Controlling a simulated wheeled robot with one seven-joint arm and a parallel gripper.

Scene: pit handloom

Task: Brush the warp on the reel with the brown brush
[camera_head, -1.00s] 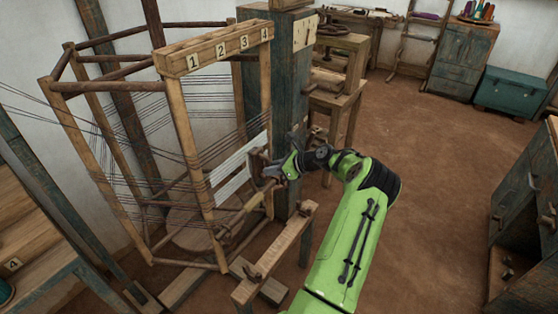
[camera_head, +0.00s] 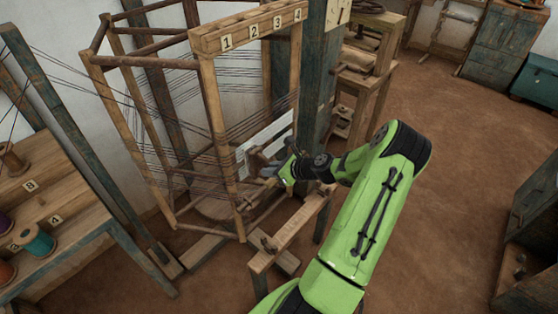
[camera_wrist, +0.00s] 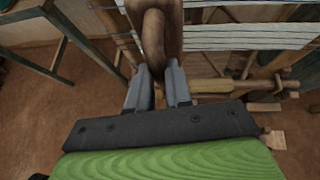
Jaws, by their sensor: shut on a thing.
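The warp reel (camera_head: 216,128) is a wooden frame with dark threads wound around it, at the left in the head view. A band of white warp (camera_head: 262,136) crosses its lower front face; white strands also show at the top of the wrist view (camera_wrist: 250,15). My gripper (camera_head: 278,168) is at the reel's front, close to the white band. In the wrist view my gripper (camera_wrist: 158,85) is shut on the handle of the brown brush (camera_wrist: 155,35), which points away from me. The bristles are out of view, and I cannot tell whether they touch the warp.
A numbered board (camera_head: 250,30) tops the reel. A low wooden bench (camera_head: 290,235) stands just below my arm. A blue post (camera_head: 318,80) is right behind the reel. A spool table (camera_head: 60,215) is at the left.

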